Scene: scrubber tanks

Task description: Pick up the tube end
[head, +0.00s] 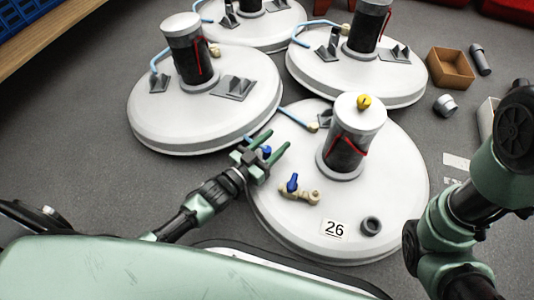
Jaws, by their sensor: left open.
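A light-blue tube (292,115) lies over the back left edge of the tank lid marked 26 (300,225). Its tan end fitting (313,127) rests near the lid's dark central cylinder (346,145). My left gripper (278,139) is over the left part of this lid, its green fingers open and pointing up and right. The fitting is beyond the fingertips, apart from them. A small blue part (265,151) shows between the fingers; I cannot tell what it belongs to. My right arm stands at the right; its gripper is not visible.
A brass valve with a blue handle (293,184) and a dark ring (371,226) are on the same lid. A yellow knob (364,102) tops the cylinder. Other white tanks (205,105) stand behind. A cardboard box (450,68) is on the floor at right.

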